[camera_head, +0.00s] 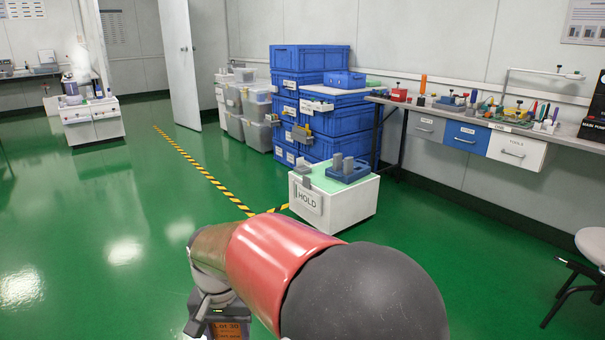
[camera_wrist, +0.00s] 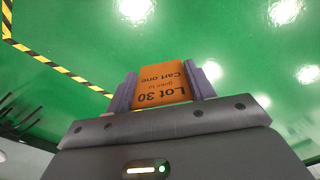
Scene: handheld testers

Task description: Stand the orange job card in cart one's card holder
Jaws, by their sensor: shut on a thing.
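The orange job card (camera_wrist: 158,92) is held between the two fingers of my gripper (camera_wrist: 161,83) in the wrist view. Its print reads "Lot 30" and "Cart one", upside down there. In the head view the card (camera_head: 229,331) shows at the bottom edge, partly cut off, below my arm. My gripper is over open green floor, away from any cart. A white cart (camera_head: 342,207) with a "HOLD" sign stands ahead. Another white cart (camera_head: 92,131) stands far left. I cannot tell which is cart one, and I cannot make out its card holder.
Stacked blue crates (camera_head: 340,107) and grey bins (camera_head: 257,103) stand behind the HOLD cart. A workbench (camera_head: 470,117) with tools runs along the right wall, with a stool (camera_head: 592,243) before it. Yellow-black tape (camera_head: 200,169) marks the floor. The left floor is largely clear.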

